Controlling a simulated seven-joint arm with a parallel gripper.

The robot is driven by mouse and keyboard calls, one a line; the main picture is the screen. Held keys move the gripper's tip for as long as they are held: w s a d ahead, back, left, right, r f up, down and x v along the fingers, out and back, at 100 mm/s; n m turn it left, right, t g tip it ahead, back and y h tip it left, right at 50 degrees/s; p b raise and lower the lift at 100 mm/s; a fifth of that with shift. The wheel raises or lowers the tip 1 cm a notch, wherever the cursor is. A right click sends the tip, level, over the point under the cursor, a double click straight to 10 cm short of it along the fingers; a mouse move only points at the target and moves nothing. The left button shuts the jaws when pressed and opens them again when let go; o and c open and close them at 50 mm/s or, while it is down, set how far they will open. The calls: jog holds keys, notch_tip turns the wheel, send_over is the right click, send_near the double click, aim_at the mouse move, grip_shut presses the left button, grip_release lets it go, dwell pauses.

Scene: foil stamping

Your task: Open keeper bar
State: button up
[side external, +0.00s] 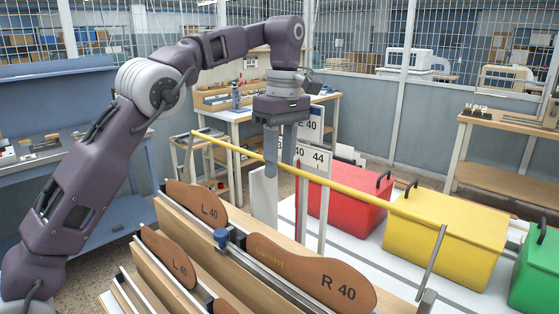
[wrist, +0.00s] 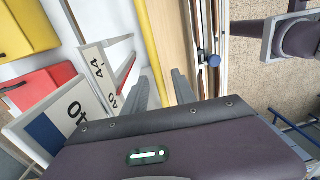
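The keeper bar is a long yellow bar (side external: 350,191) that runs across the side view above the insole boards, carried on a grey arm (side external: 432,262) at its right end. In the wrist view the yellow bar (wrist: 149,40) passes between my two fingers. My gripper (side external: 279,168) points down with its fingers apart, one on each side of the bar. Its fingers also show in the wrist view (wrist: 161,80). I cannot tell whether either finger touches the bar.
Brown sole-shaped pieces marked L 40 (side external: 198,206) and R 40 (side external: 315,280) stand in a wooden rack below the bar. Size cards (side external: 313,160) stand behind my gripper. Red (side external: 335,200), yellow (side external: 440,232) and green (side external: 537,275) boxes stand on the right.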

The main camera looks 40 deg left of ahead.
jog(key=shift+s, duration=0.1)
jog(key=s+f+t, duration=0.1)
jog(key=s+f, duration=0.1)
jog(key=s, duration=0.3)
jog(key=s+f+t, duration=0.1)
jog(key=s+f, duration=0.2)
jog(key=s, duration=0.2)
jog(key=s+f+t, duration=0.1)
jog(key=s+f, duration=0.2)
jog(key=s, duration=0.2)
jog(key=shift+s+f, duration=0.15)
notch_tip(320, 180, up, 7)
jog(key=s, duration=0.2)
jog(key=s+f+m+t, duration=0.3)
jog(key=s+m, duration=0.9)
jog(key=m, duration=0.6)
jog(key=shift+s, duration=0.3)
